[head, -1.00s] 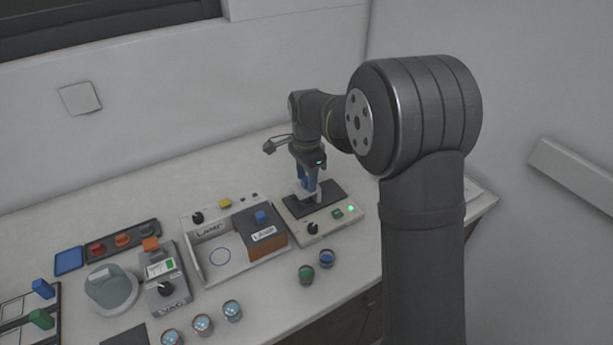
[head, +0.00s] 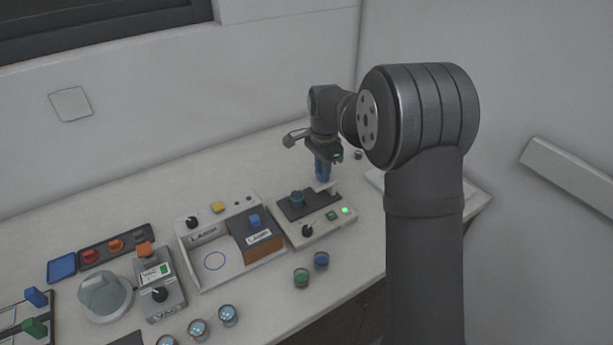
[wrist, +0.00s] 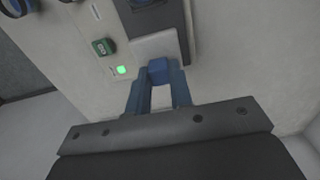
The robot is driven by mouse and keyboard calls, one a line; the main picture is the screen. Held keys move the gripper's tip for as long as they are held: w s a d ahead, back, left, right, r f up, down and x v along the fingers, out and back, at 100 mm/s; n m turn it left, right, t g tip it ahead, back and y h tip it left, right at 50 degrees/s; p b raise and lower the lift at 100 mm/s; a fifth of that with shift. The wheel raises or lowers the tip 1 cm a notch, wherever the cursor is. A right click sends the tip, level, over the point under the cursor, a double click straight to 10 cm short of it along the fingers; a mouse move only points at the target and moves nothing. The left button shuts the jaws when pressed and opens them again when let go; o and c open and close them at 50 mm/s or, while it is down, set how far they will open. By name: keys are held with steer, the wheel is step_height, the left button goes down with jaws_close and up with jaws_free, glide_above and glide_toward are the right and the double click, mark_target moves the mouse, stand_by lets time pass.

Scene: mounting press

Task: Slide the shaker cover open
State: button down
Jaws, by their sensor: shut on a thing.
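The shaker (head: 325,228) is a light box with a dark top strip, a black knob, a green button and a lit green lamp. Its cover (wrist: 158,46) is a pale plate with a blue handle (wrist: 158,70). In the head view the cover (head: 328,188) lies at the right end of the dark strip. My gripper (head: 323,178) points down at the cover, and in the wrist view its blue fingers (wrist: 158,92) are shut on the blue handle. A dark blue round piece (head: 297,198) stands uncovered on the left part of the strip.
Green (head: 301,278) and blue (head: 321,260) jars stand in front. A small green-topped jar (head: 358,155) is behind at the right. The wall is close behind the bench.

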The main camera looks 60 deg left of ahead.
steer(key=shift+w+r, duration=0.1)
steer(key=shift+w, duration=0.55)
steer(key=c, duration=1.3)
jaws_free()
step_height(320, 180, up, 17)
steer(key=shift+r, duration=0.2)
steer(key=shift+f, duration=0.1)
